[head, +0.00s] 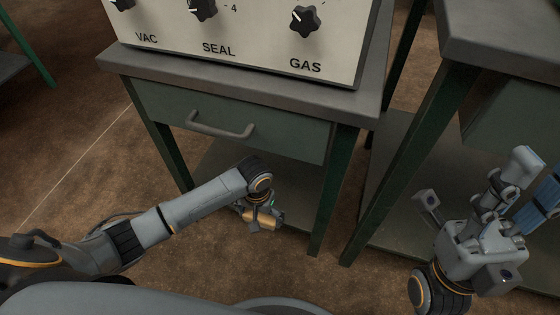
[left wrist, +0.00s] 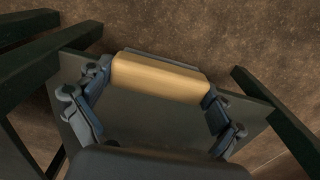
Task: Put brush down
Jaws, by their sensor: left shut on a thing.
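The brush (left wrist: 160,76) shows in the left wrist view as a tan, rounded block lying crosswise between my left gripper's two fingers. My left gripper (left wrist: 158,84) is shut on it, one finger at each end. In the head view the left gripper (head: 262,216) and the tan brush (head: 262,219) are low, in front of the lower shelf under the drawer table. The underside of the brush is hidden. My right gripper (head: 535,185) is at the right edge, its fingers apart with nothing seen between them.
A green table (head: 245,89) with a drawer (head: 220,124) carries a control box (head: 260,62) with VAC, SEAL and GAS knobs. Its lower shelf (head: 225,160) looks bare where seen. Green legs (head: 325,190) flank the shelf. Another bench (head: 510,35) stands at right. Brown floor (head: 85,150) is open at left.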

